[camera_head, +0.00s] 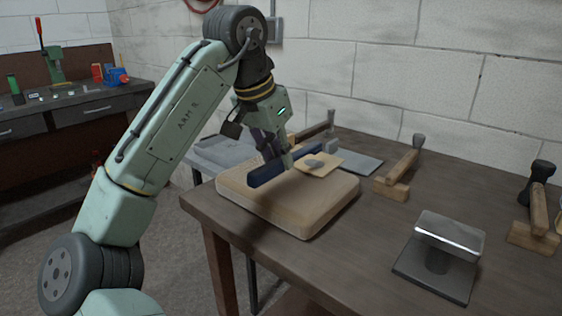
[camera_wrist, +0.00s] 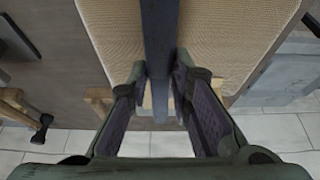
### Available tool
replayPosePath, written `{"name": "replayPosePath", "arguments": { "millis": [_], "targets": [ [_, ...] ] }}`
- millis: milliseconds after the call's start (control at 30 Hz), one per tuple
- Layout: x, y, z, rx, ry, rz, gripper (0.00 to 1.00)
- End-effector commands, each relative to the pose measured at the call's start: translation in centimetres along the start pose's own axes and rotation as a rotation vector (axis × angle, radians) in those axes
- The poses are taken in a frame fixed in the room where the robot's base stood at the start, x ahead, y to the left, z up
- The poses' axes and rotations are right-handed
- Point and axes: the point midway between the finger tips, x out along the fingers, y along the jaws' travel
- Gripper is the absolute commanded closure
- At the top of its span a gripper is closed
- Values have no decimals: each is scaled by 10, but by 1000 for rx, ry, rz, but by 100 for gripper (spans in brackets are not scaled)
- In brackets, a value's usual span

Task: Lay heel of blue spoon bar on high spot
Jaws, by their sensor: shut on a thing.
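My gripper (camera_head: 279,160) is shut on a dark blue bar (camera_head: 262,176), the blue spoon bar. It holds the bar lengthwise above a tan padded block (camera_head: 318,208) on the bench. The bar slants from lower left to upper right; I cannot tell whether it touches anything beneath. In the wrist view the bar (camera_wrist: 160,35) runs between both fingers over the block (camera_wrist: 110,25). The bar hides what lies directly under it. The high spot is not clearly marked.
The dark bench top (camera_head: 350,265) is clear in front of the block. A shiny metal-topped stake (camera_head: 450,236) stands at front right. Hammers rest on wooden blocks (camera_head: 391,189) to the right. A grey sheet (camera_head: 361,166) lies behind. The wall is close behind the bench.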

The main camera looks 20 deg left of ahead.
Motion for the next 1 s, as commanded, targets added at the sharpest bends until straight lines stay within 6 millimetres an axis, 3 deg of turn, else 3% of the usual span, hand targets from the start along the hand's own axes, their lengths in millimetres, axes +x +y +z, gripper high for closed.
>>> {"name": "replayPosePath", "arguments": {
  "millis": [200, 433, 833, 867, 1000],
  "targets": [
    [6, -11, -16, -2, -1, -3, 100],
    [37, -10, -2, 0, 0, -3, 100],
    [44, -10, 0, 1, 1, 0, 100],
    [43, -10, 0, 0, 1, -1, 79],
    [42, -10, 0, 0, 1, -1, 69]
  ]
}}
